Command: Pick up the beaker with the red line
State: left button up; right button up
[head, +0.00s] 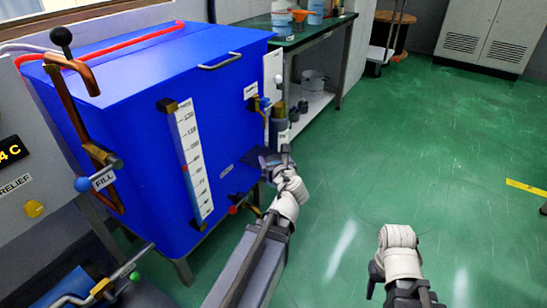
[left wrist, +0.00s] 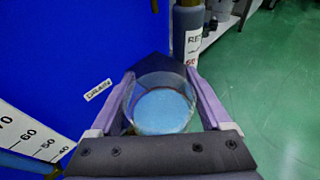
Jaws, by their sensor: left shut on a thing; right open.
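A clear round beaker (left wrist: 160,105) with pale blue contents sits between the purple fingers of my left gripper (left wrist: 165,100) in the left wrist view. The gripper is shut on it. A thin dark reddish line shows inside its rim, but I cannot read its color surely. In the head view my left gripper (head: 270,160) is in front of the blue tank's lower right side; the beaker is hard to make out there. My right gripper (head: 376,275) is open at the bottom, mostly hidden by its own wrist, well apart from the beaker.
The blue tank (head: 140,80) with a level scale (head: 190,155) stands at left. A dark cylinder with a white label (left wrist: 187,35) stands just beyond the beaker. A bench (head: 310,35) is at the back. Green floor (head: 430,140) is clear at right.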

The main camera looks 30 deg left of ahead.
pick_arm(q)
jog(key=shift+s+d, duration=0.35)
jog(key=shift+s, duration=0.05)
jog(key=shift+s, duration=0.1)
jog(key=shift+r, duration=0.1)
